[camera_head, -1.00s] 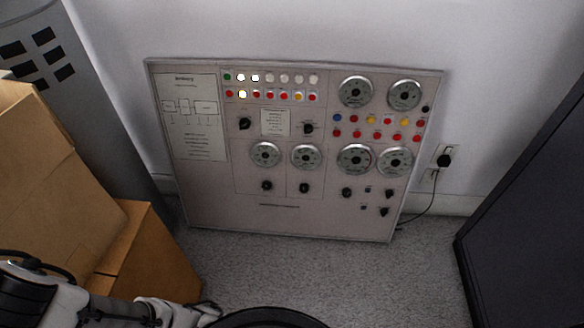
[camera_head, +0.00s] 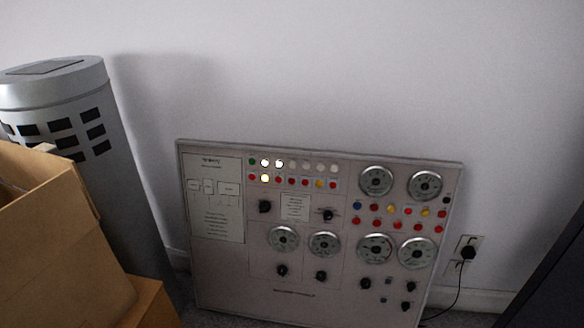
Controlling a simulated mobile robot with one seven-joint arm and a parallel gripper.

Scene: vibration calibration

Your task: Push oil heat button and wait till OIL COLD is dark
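A light control panel (camera_head: 215,262) leans upright against the white wall. Its upper middle holds a row of round lamps (camera_head: 279,163), two of them lit white, above a row of mostly red buttons (camera_head: 291,181). One lamp (camera_head: 265,178) in the lower row is also lit. The labels are too small to read, so I cannot tell which is the oil heat button or OIL COLD. My gripper is not in view.
Cardboard boxes (camera_head: 60,235) stand at the left, before a grey cylinder (camera_head: 120,150) with dark square openings. A black plug (camera_head: 468,252) sits in a wall outlet right of the panel. A dark object (camera_head: 560,275) stands at the right edge.

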